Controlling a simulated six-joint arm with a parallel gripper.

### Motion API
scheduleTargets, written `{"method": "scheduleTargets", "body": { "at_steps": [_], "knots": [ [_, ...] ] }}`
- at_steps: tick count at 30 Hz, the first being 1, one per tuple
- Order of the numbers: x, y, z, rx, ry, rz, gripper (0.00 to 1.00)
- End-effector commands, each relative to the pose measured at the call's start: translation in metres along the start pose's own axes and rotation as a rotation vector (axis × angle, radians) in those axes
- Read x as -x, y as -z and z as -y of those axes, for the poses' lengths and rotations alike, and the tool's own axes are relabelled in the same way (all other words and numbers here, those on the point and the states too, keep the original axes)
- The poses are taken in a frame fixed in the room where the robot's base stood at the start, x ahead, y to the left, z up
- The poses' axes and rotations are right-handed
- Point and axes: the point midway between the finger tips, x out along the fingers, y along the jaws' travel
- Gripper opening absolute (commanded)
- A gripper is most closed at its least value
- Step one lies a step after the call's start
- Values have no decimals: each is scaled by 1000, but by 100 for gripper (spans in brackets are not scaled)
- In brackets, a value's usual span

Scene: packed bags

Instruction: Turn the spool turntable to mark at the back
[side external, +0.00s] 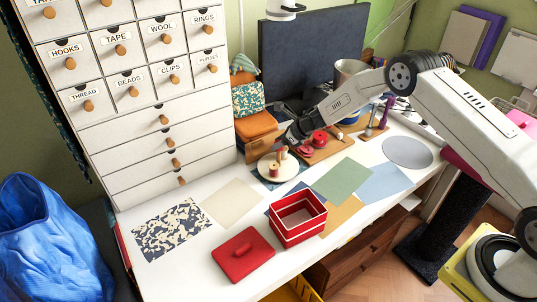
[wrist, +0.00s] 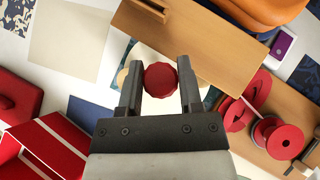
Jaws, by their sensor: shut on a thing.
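The spool turntable (side external: 268,177) is a cream round disc on a dark teal patterned mat, just in front of the wooden unit. A small red-and-wood spool stands on its near side. My gripper (side external: 291,140) reaches down from the right to the disc's far side. I cannot make out the mark.
A wooden board with red spools (side external: 325,147) is to the right. An open red box (side external: 298,220) and red lid (side external: 243,255) stand in front. Flat sheets cover much of the table.

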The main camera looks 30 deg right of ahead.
Motion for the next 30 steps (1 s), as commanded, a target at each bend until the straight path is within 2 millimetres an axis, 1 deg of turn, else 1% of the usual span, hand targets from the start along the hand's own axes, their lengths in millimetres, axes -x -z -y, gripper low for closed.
{"method": "scheduleTargets", "body": {
  "at_steps": [17, 30],
  "knots": [
    [0, 0, 1, 21, -21, 2, 0],
    [0, -1, 1, 134, -132, 5, 0]
  ]
}}
